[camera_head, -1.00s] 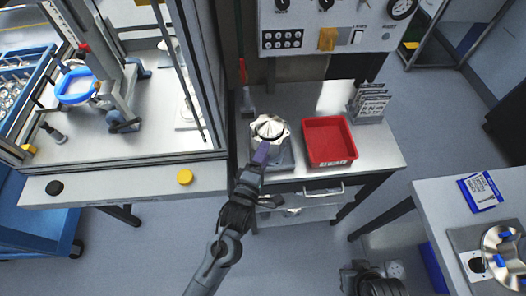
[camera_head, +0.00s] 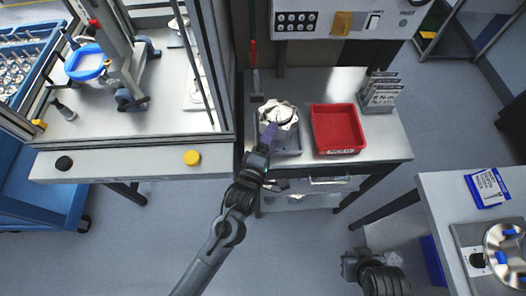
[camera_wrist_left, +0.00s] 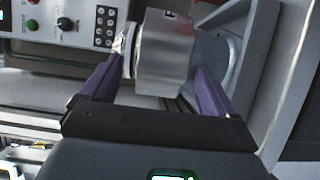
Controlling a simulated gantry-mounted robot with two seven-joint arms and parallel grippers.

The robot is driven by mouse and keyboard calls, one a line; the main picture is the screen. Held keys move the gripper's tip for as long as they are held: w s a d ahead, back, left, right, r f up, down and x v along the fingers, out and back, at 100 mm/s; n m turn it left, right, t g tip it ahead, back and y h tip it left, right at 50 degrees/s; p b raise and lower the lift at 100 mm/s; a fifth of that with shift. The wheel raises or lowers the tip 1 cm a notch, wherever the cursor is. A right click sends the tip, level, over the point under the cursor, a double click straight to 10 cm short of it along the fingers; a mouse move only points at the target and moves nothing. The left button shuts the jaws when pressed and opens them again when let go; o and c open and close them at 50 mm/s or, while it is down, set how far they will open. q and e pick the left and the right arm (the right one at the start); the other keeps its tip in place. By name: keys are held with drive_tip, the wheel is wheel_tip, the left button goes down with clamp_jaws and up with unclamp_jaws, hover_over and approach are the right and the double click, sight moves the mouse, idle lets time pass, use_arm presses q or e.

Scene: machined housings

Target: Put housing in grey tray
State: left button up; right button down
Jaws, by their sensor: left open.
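The housing (camera_head: 281,112) is a pale, silvery metal part with a lobed rim, at the left of the metal bench in the head view. It is over the grey tray (camera_head: 290,152), and appears to stand inside it. In the left wrist view the housing (camera_wrist_left: 172,62) is a shiny cylinder between two purple fingers. My left gripper (camera_head: 269,133) is open around the near side of the housing. Whether either finger touches it I cannot tell. The gripper hides part of the housing and tray.
A red tray (camera_head: 337,128), seemingly empty, stands just right of the grey tray. A rack of cards (camera_head: 380,92) is behind it on the right. A framed enclosure (camera_head: 218,70) borders the left. A control panel (camera_head: 340,20) is at the back.

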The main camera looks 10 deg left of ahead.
use_arm(q)
drive_tip(key=v, duration=1.2)
drive_tip(key=s+a+f+m+g+y, duration=0.2)
drive_tip(key=s+a+f+m+g, duration=0.2)
drive_tip(key=s+a+m+g, duration=0.3)
drive_tip(key=s+a+f+m+g+y, duration=0.1)
drive_tip(key=s+a+f+m+g, duration=0.3)
drive_tip(key=s+a+m+g, duration=0.3)
drive_tip(key=s+m, duration=0.1)
drive_tip(key=m, duration=0.2)
drive_tip(key=shift+f+y, duration=0.3)
drive_tip(key=shift+y, duration=0.1)
drive_tip(key=shift+r, duration=0.1)
wheel_tip(320, 180, up, 27)
drive_tip(key=p, duration=2.7)
